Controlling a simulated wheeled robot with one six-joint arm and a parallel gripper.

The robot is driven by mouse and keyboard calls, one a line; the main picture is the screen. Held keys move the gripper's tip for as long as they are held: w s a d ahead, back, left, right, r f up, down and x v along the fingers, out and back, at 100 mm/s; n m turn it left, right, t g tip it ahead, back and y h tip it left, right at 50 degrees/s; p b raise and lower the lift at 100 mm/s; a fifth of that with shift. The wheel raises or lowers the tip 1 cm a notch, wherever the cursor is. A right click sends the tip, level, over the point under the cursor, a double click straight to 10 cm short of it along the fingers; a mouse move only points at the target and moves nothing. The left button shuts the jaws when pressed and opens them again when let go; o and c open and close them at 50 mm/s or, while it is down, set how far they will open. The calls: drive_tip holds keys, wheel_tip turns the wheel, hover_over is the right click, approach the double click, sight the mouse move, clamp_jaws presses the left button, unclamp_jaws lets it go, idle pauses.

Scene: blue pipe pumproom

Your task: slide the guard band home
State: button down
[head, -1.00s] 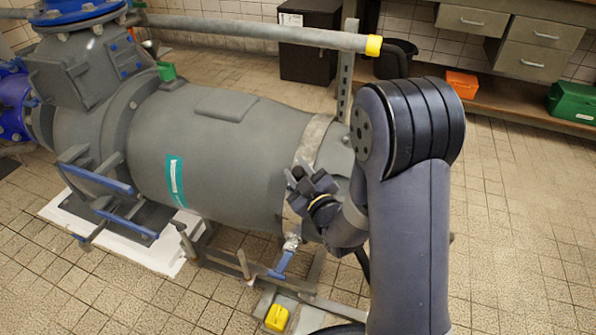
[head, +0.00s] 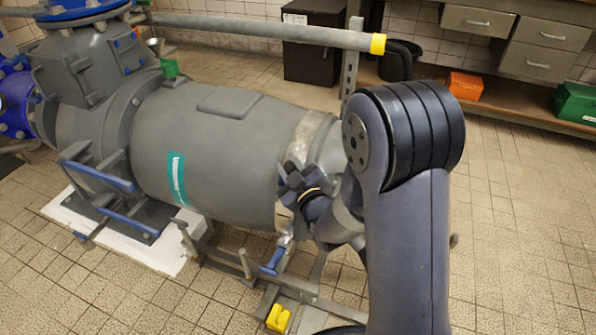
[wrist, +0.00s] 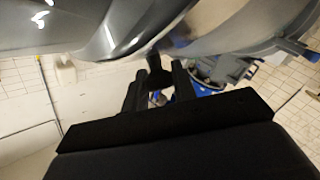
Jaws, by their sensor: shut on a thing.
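The guard band (head: 303,142) is a pale metallic ring around the right-hand end of the big grey pipe body (head: 215,150). Bare grey pipe shows on both sides of it. My gripper (head: 291,180) is at the near side of the band, shut on it. In the wrist view the band shows as a shiny curved strip (wrist: 125,28), and my gripper (wrist: 160,78) has a dark piece between its fingers, seemingly part of the band. My gripper and arm hide the band's lower near side and the pipe's right end.
A blue-handled valve (head: 273,262) hangs below the band, close under my gripper. A grey rail with a yellow end (head: 377,44) runs behind the pipe. A yellow block (head: 278,318) lies low in front. Open tiled floor is on the right.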

drive_tip(key=c, duration=1.1)
unclamp_jaws()
drive_tip(key=shift+a, duration=0.25)
drive_tip(key=shift+c, duration=0.2)
drive_tip(key=p+v, duration=0.1)
drive_tip(key=v, duration=0.9)
drive_tip(key=shift+s+d, duration=0.25)
drive_tip(key=shift+s, duration=0.05)
drive_tip(key=b+x, duration=0.1)
drive_tip(key=x, duration=1)
drive_tip(key=shift+s+d+p, duration=0.2)
drive_tip(key=shift+d+p, duration=0.2)
drive_tip(key=shift+d, duration=0.15)
drive_tip(key=shift+s+d, duration=0.25)
drive_tip(key=shift+d, duration=0.25)
